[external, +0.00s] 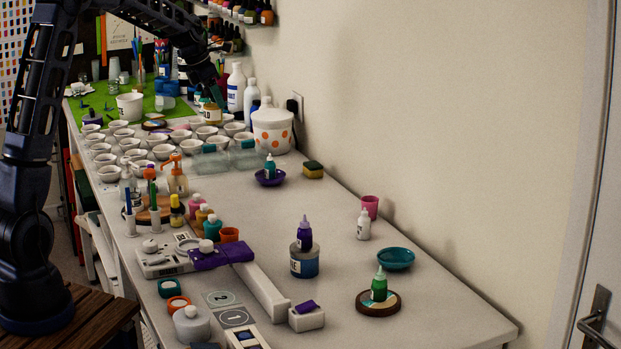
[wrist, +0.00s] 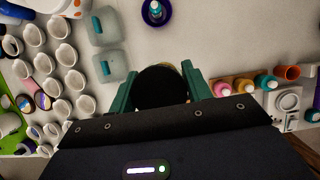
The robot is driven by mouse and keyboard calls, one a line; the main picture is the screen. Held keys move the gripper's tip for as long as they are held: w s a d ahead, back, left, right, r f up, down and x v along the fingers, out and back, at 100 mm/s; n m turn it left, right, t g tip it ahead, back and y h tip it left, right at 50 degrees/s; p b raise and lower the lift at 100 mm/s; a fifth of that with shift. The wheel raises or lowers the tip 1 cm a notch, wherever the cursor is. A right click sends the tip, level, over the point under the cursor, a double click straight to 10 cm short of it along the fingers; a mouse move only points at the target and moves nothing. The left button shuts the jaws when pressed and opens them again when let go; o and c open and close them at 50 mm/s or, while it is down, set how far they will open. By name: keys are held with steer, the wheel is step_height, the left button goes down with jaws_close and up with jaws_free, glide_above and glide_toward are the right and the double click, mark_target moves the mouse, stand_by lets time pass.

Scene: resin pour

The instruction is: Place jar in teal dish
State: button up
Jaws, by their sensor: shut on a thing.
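My gripper (external: 217,95) is at the far end of the long table, above the rows of white cups. In the wrist view its two teal fingers (wrist: 160,78) are shut on a jar with a round black top (wrist: 160,88). A jar with an amber body and pale label (external: 212,113) shows just below the gripper in the external view. The jar's lower part is hidden in the wrist view. The teal dish (external: 396,258) lies at the near right of the table, empty as far as I can see, and far from my gripper. It is not in the wrist view.
White cups (external: 128,143) crowd the far left. A spotted lidded pot (external: 272,130) stands by the wall. A green bottle on a round coaster (external: 379,285), a white bottle (external: 364,224) and a pink cup (external: 370,206) surround the dish. The mid-table by the wall is mostly clear.

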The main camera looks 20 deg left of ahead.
steer(key=s+d+m+g, duration=0.1)
steer(key=s+d+m, duration=0.15)
steer(key=d, duration=1.25)
steer(key=s+d+m, duration=0.1)
steer(key=s+d, duration=0.2)
steer(key=d, duration=1.2)
steer(key=s+d+m+g, duration=0.1)
steer(key=s+d, duration=0.5)
steer(key=d, duration=0.3)
steer(key=s+d+m+h, duration=0.1)
steer(key=s+d, duration=0.5)
steer(key=d, duration=0.4)
steer(key=s+d+m+g, duration=0.1)
steer(key=s+d+m, duration=0.1)
steer(key=s+d, duration=0.6)
steer(key=f, duration=1.3)
steer(key=w+d+f, duration=0.1)
steer(key=f, duration=0.5)
steer(key=shift+w+f, duration=0.1)
steer(key=shift+f, duration=0.05)
steer(key=shift+f, duration=0.15)
steer(key=o, duration=1)
steer(key=v, duration=1.2)
steer(key=shift+a+r, duration=0.15)
steer(key=shift+r, duration=0.05)
